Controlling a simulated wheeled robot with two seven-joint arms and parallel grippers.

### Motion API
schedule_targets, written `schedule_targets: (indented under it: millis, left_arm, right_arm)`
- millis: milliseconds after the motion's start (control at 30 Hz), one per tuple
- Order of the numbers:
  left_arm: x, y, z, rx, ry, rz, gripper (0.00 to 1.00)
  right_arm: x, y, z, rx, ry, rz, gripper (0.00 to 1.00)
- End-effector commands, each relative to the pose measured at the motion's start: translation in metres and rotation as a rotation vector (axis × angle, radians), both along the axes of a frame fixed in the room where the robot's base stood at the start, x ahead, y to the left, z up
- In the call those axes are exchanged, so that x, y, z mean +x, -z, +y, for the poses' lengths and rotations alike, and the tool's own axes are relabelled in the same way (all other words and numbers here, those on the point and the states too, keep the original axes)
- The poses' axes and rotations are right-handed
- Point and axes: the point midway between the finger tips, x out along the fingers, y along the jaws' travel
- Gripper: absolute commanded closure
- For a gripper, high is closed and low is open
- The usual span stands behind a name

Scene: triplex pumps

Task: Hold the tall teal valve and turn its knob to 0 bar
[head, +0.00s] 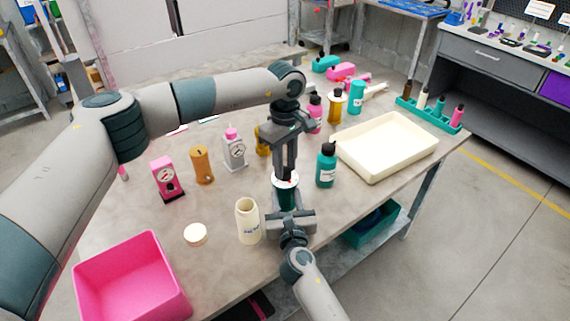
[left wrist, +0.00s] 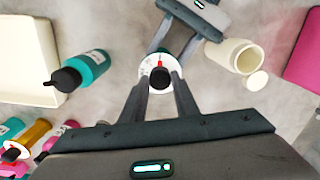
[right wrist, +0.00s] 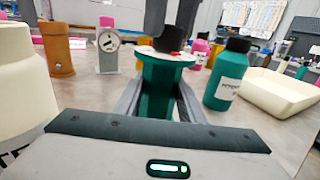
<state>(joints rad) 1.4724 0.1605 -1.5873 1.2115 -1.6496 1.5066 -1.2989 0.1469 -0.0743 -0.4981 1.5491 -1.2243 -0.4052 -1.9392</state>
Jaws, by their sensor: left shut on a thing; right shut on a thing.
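The tall teal valve (head: 287,197) stands upright near the table's front edge, with a white dial (left wrist: 147,66) on top. My right gripper (right wrist: 160,105) is shut on its teal body (right wrist: 158,82) from the front, one finger on each side. My left gripper (head: 285,174) comes down from above and is shut on the black knob (left wrist: 159,77), which also shows in the right wrist view (right wrist: 174,38). A red mark (left wrist: 160,61) shows beside the knob, toward the top of the left wrist view. The dial's figures are too small to read, and the fingers hide part of the dial.
A teal bottle (head: 326,166) stands close right of the valve, a cream bottle (head: 247,222) close left. A cream tray (head: 388,172) lies at right, a pink bin (head: 132,280) at front left. Pink, orange and grey gauge-like items stand behind.

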Motion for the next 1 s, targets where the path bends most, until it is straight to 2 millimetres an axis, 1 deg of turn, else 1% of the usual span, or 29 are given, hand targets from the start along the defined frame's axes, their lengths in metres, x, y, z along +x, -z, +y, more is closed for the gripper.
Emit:
schedule_targets:
  millis: [267,300,367,767,867,1000]
  left_arm:
    - [0.002,-0.001,0.002,0.002,-0.002,-0.005,0.95]
    - [0.002,-0.001,0.002,0.002,-0.002,-0.005,0.68]
    - [0.002,-0.001,0.002,0.002,-0.002,-0.005,0.53]
    - [0.001,-0.003,0.000,0.001,-0.001,-0.002,0.53]
    - [0.001,-0.009,0.000,0.000,-0.001,-0.003,0.53]
    - [0.001,-0.024,0.000,0.000,-0.001,-0.004,0.53]
  right_arm:
    - [-0.001,0.001,-0.001,-0.001,0.001,0.002,0.98]
    - [-0.001,0.001,-0.001,-0.001,0.001,0.002,0.98]
    - [-0.001,0.001,-0.001,-0.001,0.001,0.002,0.98]
    - [0.000,0.001,0.000,-0.001,0.000,0.002,0.98]
    - [0.000,0.001,0.000,-0.001,0.000,0.002,0.98]
    - [0.000,0.001,0.000,-0.001,0.000,0.002,0.98]
